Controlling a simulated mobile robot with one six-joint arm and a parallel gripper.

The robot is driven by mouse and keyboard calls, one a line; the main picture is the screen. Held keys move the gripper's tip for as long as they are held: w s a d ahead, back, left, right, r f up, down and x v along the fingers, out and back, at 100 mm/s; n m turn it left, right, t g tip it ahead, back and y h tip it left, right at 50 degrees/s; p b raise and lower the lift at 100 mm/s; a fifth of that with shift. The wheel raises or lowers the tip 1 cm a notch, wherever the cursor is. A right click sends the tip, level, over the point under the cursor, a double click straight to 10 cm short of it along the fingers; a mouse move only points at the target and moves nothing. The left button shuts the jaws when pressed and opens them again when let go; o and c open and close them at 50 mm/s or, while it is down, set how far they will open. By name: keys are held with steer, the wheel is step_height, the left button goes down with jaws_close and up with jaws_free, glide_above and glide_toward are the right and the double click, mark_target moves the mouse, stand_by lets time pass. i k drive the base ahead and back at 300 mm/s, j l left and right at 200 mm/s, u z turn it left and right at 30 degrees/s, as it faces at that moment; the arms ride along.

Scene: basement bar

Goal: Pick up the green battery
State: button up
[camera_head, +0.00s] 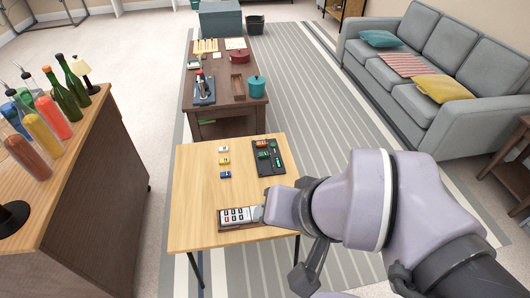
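A small green block that looks like the green battery (263,154) lies on a black tray (269,168) at the right side of the light wood table. An orange piece (262,143) sits just behind it, and other small dark green pieces are on the same tray; they are too small to tell apart surely. My arm reaches in from the lower right. My gripper (300,255) is near the table's front right edge, in front of the tray and apart from the green battery. Its fingertips are partly hidden by my arm, so its opening is unclear.
White (224,149), yellow (224,161) and blue (225,175) blocks stand left of the tray. A holder with white and red cells (238,216) lies at the table's (195,205) front, close to my arm. A bottle-laden counter (85,165) stands left; a grey sofa (420,95) is right.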

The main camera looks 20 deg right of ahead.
mark_target(263, 155)
steer(key=i+l+u, duration=0.1)
steer(key=l+u, duration=0.2)
steer(key=l, duration=0.45)
steer(key=l+u, duration=0.35)
steer(key=l, duration=0.4)
steer(key=l+u, duration=0.3)
steer(key=l, duration=0.5)
steer(key=k+l+u, duration=0.15)
steer(key=l+u, duration=0.15)
steer(key=l, duration=0.45)
steer(key=i+l+u, duration=0.7)
steer(key=i+l, duration=0.15)
steer(key=l, duration=0.25)
steer(key=i+l+u, duration=0.25)
steer(key=l, duration=0.2)
